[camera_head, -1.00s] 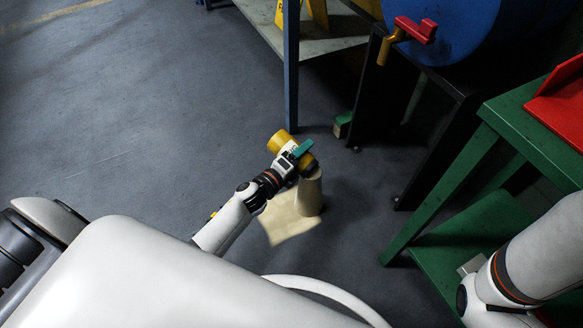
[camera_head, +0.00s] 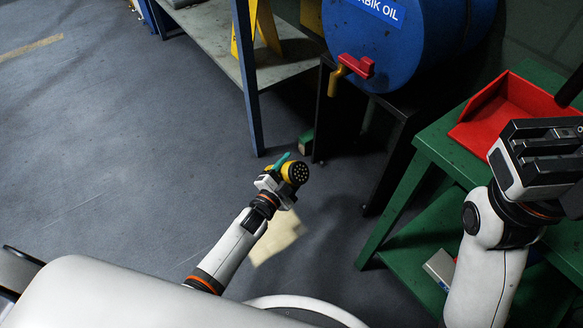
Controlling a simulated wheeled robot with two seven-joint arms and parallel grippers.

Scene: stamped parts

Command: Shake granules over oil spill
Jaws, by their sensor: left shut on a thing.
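My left gripper (camera_head: 275,182) is shut on a yellow shaker can (camera_head: 282,172) and holds it above the floor. The can's dark, perforated end (camera_head: 298,172) faces right and toward the camera. A beige patch of granules (camera_head: 282,240) lies on the floor below, partly hidden by my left wrist. No falling granules show now. I cannot make out any bare oil around the patch. My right gripper (camera_head: 545,150) is at the right, beside the red tray, with its jaw gap unclear.
A blue oil drum (camera_head: 395,45) with a red-handled tap (camera_head: 355,68) stands on a dark stand. A green bench (camera_head: 430,140) carries a red tray (camera_head: 510,105). A blue-legged table (camera_head: 246,85) stands behind. The floor at left is clear.

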